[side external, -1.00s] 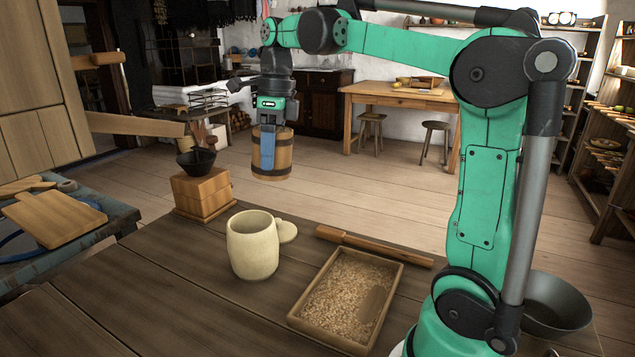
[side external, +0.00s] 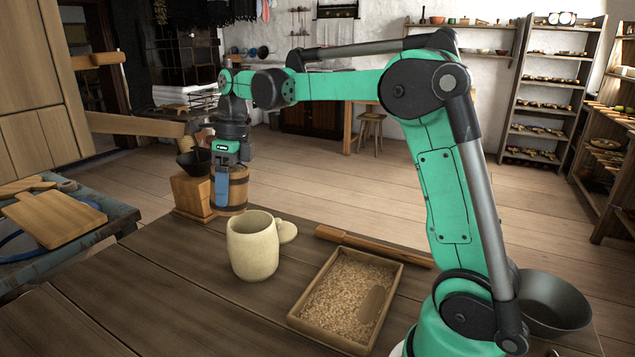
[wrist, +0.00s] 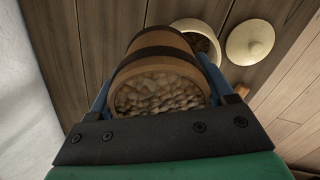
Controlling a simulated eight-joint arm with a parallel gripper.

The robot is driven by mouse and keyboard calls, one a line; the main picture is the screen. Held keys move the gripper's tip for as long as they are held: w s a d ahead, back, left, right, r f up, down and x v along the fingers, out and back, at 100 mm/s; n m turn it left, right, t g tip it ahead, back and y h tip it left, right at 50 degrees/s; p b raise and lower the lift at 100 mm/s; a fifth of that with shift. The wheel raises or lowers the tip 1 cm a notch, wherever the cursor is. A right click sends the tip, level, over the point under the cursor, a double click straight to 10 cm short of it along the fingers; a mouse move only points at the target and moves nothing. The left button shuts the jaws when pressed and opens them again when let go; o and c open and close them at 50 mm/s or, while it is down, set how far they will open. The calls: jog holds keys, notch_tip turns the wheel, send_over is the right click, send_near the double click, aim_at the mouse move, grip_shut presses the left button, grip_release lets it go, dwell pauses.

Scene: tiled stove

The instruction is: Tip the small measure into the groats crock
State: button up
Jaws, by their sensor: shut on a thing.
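The small measure (side external: 237,190) is a wooden, barrel-like cup with dark bands. My gripper (side external: 222,185) is shut on it and holds it upright, behind and a little left of the crock. In the wrist view the measure (wrist: 162,55) is between the blue fingers, and its open mouth shows pale groats (wrist: 160,92) inside. The groats crock (side external: 252,248) is a cream pot standing open on the table. In the wrist view the crock (wrist: 214,32) lies beyond the measure, partly hidden by it, with something brownish inside. Its round lid (side external: 287,232) lies beside it.
A wooden tray of grain (side external: 335,298) and a rolling pin (side external: 370,246) are right of the crock. A wooden box mill with a dark hopper (side external: 192,185) stands close left of the measure. The table front left (side external: 150,290) is clear.

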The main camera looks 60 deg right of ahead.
jog(key=shift+f, duration=0.9)
jog(key=shift+f+y, duration=0.2)
jog(key=shift+y, duration=0.2)
jog(key=shift+a+r, duration=0.1)
jog(key=shift+w+a+r+t+y, duration=0.1)
jog(key=shift+t+y, duration=0.2)
jog(key=shift+y, duration=0.4)
jog(key=shift+a+t+y, duration=0.1)
jog(key=shift+t+y, duration=0.2)
jog(key=shift+y, duration=0.4)
jog(key=shift+t+y, duration=0.4)
jog(key=shift+y, duration=0.5)
jog(key=shift+t+y, duration=0.4)
jog(key=shift+y, duration=0.7)
